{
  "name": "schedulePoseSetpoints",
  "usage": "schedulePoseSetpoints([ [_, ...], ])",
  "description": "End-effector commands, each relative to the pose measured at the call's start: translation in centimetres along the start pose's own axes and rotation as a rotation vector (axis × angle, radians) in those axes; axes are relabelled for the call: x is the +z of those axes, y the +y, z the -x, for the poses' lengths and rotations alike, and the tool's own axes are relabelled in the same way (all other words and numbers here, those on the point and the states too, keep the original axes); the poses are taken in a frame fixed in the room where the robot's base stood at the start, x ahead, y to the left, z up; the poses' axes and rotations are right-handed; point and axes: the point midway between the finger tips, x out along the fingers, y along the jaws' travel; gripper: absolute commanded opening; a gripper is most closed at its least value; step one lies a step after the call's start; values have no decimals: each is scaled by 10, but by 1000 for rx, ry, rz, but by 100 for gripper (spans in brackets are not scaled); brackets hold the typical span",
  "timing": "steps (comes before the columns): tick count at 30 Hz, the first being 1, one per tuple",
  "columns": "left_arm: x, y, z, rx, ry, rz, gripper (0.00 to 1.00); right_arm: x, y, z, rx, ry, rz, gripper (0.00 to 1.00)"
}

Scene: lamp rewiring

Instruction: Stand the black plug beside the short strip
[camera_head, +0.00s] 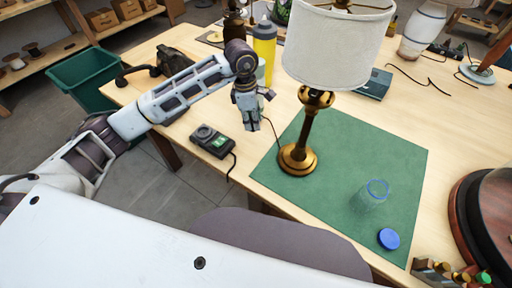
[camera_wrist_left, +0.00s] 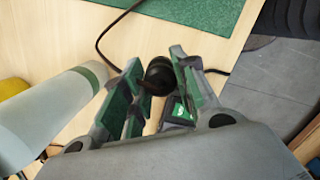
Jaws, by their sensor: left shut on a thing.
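My left gripper (camera_head: 250,124) hangs above the table, left of the brass lamp. In the left wrist view its fingers (camera_wrist_left: 155,85) are closed around the black plug (camera_wrist_left: 160,72), whose rounded dark end shows between the green pads. A dark cord (camera_wrist_left: 103,42) runs from near the plug toward the green mat. In the head view the plug is too small and hidden by the fingers to make out. I cannot pick out the short strip with certainty in either view. My right gripper is not in view.
A grey device with a green face (camera_head: 212,141) lies at the front table edge, left of the gripper. A yellow bottle (camera_head: 264,52) stands behind the gripper. The lamp (camera_head: 298,158), a clear jar (camera_head: 371,195) and a blue lid (camera_head: 389,239) are on the green mat (camera_head: 335,210).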

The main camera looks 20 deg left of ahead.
Motion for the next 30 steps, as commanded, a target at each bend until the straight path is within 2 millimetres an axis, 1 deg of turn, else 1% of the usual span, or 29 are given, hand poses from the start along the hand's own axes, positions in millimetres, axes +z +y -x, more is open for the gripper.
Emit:
schedulePoseSetpoints([
  [13,-5,-1,0,-10,1,-81,5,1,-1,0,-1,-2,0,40],
  [23,-6,-2,0,-17,0,-141,5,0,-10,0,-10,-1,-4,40],
  [30,-6,-2,0,-17,0,-147,5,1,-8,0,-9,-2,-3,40],
])
